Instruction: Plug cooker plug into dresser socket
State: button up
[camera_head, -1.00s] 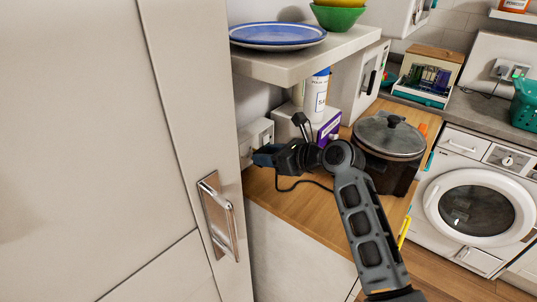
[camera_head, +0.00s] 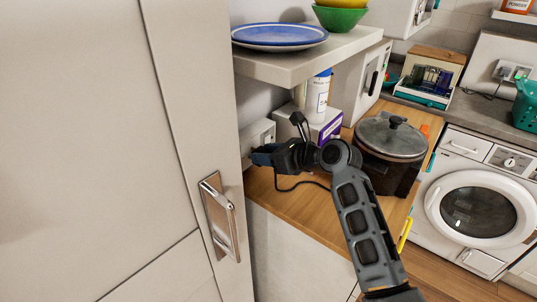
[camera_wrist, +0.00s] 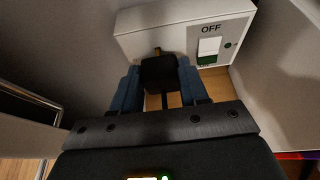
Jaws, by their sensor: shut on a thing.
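The black cooker plug (camera_wrist: 159,73) is between the blue fingers of my gripper (camera_wrist: 160,88) in the wrist view, with a pin showing at its far end. The white dresser socket (camera_wrist: 172,38) lies just beyond it, with a switch (camera_wrist: 209,47) marked OFF at its right. The plug's pin end is at or very near the socket face; I cannot tell whether it touches or enters. In the head view my gripper (camera_head: 264,156) is at the wall socket (camera_head: 260,131), and its body hides the plug. The cooker (camera_head: 391,142), dark with a glass lid, stands on the wooden top.
A tall cabinet door with a metal handle (camera_head: 222,218) stands close on the left. A shelf (camera_head: 290,68) with a blue plate (camera_head: 279,35) and bowls hangs above my gripper. A purple-and-white box (camera_head: 326,130) stands behind my arm. A black cord (camera_head: 305,184) lies on the wooden top.

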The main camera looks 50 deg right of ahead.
jog(key=shift+w, duration=0.7)
jog(key=o, duration=1.2)
jog(key=shift+c, duration=0.2)
jog(key=v, duration=0.7)
jog(key=shift+s+r+b, duration=0.2)
jog(key=shift+s+b, duration=0.15)
jog(key=s+a+f+n+g+h, duration=0.1)
jog(key=s+a+f+n+h, duration=0.1)
jog(key=s+a+f+n, duration=0.95)
jog(key=s+a+r+n, duration=0.3)
jog(key=s+n, duration=0.4)
jog(key=n, duration=0.1)
jog(key=s+a+r+n+t+y, duration=0.1)
jog(key=s+a+r+n, duration=0.2)
jog(key=s+n, duration=0.4)
jog(key=s+a+r+n+t, duration=0.1)
jog(key=s+a+r+n, duration=0.2)
jog(key=s+a+n, duration=0.2)
jog(key=s+n, duration=0.2)
jog(key=n, duration=0.2)
jog(key=shift+a+r+y+b, duration=0.25)
jog(key=shift+r+y+b, duration=0.05)
jog(key=shift+r+b, duration=0.1)
